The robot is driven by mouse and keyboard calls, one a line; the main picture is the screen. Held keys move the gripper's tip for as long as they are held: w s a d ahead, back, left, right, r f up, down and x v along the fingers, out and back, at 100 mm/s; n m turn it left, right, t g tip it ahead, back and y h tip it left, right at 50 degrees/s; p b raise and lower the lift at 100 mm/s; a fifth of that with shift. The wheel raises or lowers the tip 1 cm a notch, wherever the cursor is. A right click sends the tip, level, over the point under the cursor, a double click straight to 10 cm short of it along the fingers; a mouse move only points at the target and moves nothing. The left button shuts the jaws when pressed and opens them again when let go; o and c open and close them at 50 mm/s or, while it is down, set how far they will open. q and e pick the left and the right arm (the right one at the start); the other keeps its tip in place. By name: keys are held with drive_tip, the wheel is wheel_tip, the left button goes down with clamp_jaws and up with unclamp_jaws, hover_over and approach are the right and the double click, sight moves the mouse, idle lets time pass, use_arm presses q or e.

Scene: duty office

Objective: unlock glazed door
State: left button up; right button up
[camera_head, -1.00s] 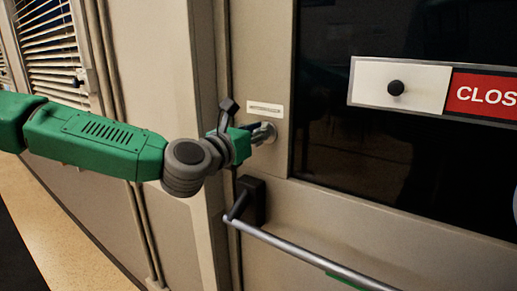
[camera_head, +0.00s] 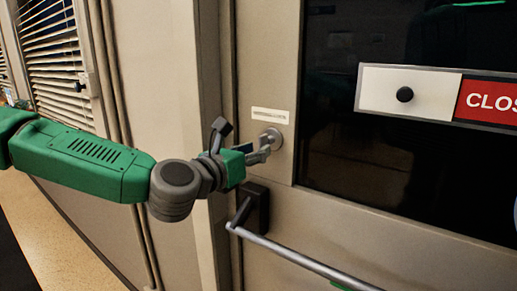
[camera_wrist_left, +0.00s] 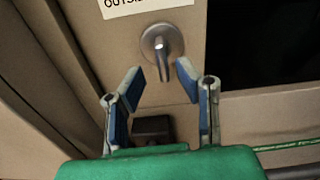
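The glazed door (camera_head: 330,222) fills the right of the head view, with a dark pane. Its round metal lock (camera_head: 271,138) sits left of the pane, under a small white label (camera_head: 270,115). In the left wrist view the lock (camera_wrist_left: 160,38) has a short metal turn piece pointing down. My left gripper (camera_head: 244,142) is open just to the left of the lock in the head view. In the wrist view its blue-padded fingers (camera_wrist_left: 160,74) are spread either side of the turn piece's lower end, apparently not touching it. My right gripper is out of view.
A push bar (camera_head: 290,254) with a dark bracket (camera_head: 256,207) crosses the door below the gripper. A red and white sign (camera_head: 440,95) with a black knob is on the pane. Wall and window blinds (camera_head: 50,60) lie left.

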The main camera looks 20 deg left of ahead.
use_arm(q)
drive_tip(key=v, duration=0.4)
drive_tip(key=shift+s+d+r, duration=0.15)
drive_tip(key=shift+s+r, duration=0.05)
drive_tip(key=shift+s, duration=0.05)
drive_tip(key=shift+v, duration=1.1)
drive_tip(key=shift+a, duration=0.2)
drive_tip(key=s+d+f+m+g, duration=0.25)
drive_tip(key=s+f+m, duration=0.3)
drive_tip(key=f, duration=0.55)
drive_tip(key=s+d+f+m+g, duration=0.1)
drive_tip(key=s+f+m+g, duration=0.4)
drive_tip(key=f, duration=0.5)
drive_tip(key=s+d+f+m+g, duration=0.2)
drive_tip(key=s+f+m, duration=0.2)
drive_tip(key=f+m, duration=0.5)
drive_tip(key=s+a+f+m+g+y, duration=0.6)
drive_tip(key=s+a+f+m, duration=0.8)
drive_tip(key=s, duration=0.4)
drive_tip(key=shift+a+f+g, duration=0.35)
drive_tip(key=shift+a+f, duration=0.3)
drive_tip(key=shift+f, duration=0.15)
